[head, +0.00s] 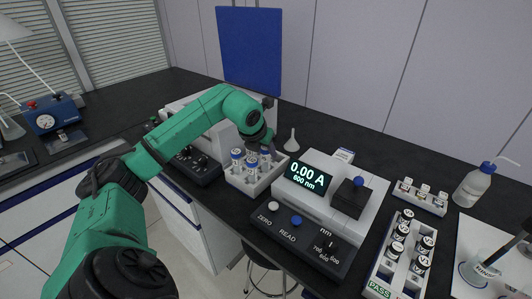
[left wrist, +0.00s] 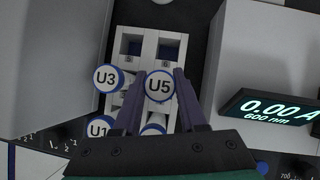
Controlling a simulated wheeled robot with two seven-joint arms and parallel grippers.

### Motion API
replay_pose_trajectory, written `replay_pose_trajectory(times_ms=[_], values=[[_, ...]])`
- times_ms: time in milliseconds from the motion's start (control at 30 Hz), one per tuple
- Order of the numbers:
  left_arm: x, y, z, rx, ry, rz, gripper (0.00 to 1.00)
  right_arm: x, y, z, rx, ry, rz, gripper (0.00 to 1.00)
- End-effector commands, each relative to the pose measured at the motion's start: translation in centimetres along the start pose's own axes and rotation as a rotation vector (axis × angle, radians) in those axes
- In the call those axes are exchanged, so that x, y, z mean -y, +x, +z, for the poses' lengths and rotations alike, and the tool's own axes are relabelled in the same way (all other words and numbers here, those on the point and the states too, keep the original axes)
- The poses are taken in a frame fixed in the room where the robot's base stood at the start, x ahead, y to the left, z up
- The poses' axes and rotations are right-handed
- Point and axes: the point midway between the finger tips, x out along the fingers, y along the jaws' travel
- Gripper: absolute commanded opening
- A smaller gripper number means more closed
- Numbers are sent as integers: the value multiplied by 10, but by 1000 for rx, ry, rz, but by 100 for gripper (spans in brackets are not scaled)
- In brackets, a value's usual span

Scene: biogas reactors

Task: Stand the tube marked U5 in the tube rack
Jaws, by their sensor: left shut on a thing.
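The tube marked U5 (left wrist: 159,87) has a white cap top with a blue rim and sits between the fingers of my left gripper (left wrist: 158,92), which is shut on it. In the head view, my left gripper (head: 262,148) is over the white tube rack (head: 262,188), among blue-and-white capped tubes. The rack also shows in the left wrist view (left wrist: 151,47), with two empty square holes at its far end. Tubes U3 (left wrist: 107,78) and U1 (left wrist: 99,128) stand on the left side. The lower end of U5 is hidden, so I cannot tell how deep it is.
A photometer (head: 325,195) reading 0.00 A, 600 nm stands right of the rack. Further right are a white tray of dark vials (head: 398,248) marked PASS, a small vial rack (head: 420,195) and a wash bottle (head: 473,187). A dark control box (head: 195,165) is left of the rack.

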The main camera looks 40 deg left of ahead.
Motion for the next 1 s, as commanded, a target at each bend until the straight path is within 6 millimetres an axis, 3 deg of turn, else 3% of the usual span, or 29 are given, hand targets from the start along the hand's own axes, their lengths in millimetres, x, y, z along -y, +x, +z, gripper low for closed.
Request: replay_pose_trajectory(times_ms=[367, 400, 467, 867, 1000], values=[[0, 8, -5, 2, 0, 0, 0, 0, 4, 0, 0, 0, 0, 45], [0, 8, -4, 2, 0, 0, 49, 0, 3, 0, 1, -1, 0, 45], [0, 7, -4, 2, 0, 0, 71, 0, 3, 0, 1, -1, -1, 45], [-1, 0, -2, 4, 0, 1, 71, 2, 1, 0, 1, -3, -2, 45], [-1, -28, -3, 7, 3, 4, 71, 2, 9, 1, 1, -3, -3, 45]])
